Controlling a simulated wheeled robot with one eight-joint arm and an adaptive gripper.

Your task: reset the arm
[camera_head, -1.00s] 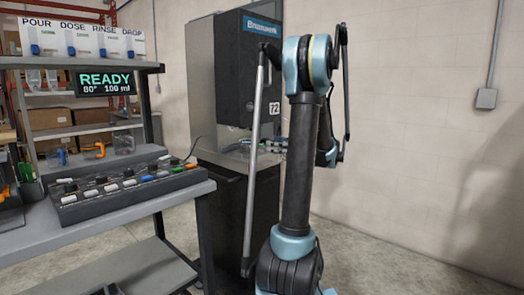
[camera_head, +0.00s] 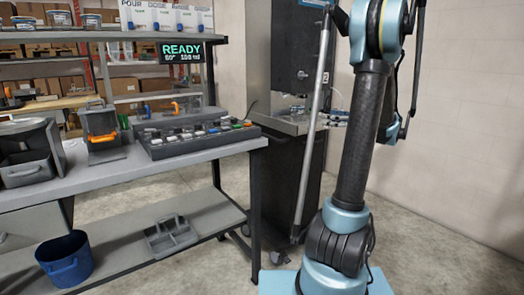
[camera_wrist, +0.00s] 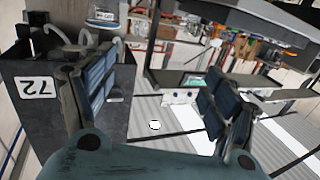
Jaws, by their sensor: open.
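My arm (camera_head: 361,140) stands upright at the right of the head view, with its elbow at the top of the picture. My gripper (camera_head: 338,117) is partly visible behind the arm, in front of the tall dispenser machine (camera_head: 297,45). In the wrist view my gripper (camera_wrist: 155,95) has its two padded fingers spread wide apart, with nothing between them.
A grey bench (camera_head: 110,173) at the left carries a tray of coloured switches (camera_head: 200,137), a holder with an orange part (camera_head: 102,137) and a grey bin (camera_head: 28,170). A blue bucket (camera_head: 65,258) and a grey caddy (camera_head: 170,236) are on its lower shelf. Open floor lies at the right.

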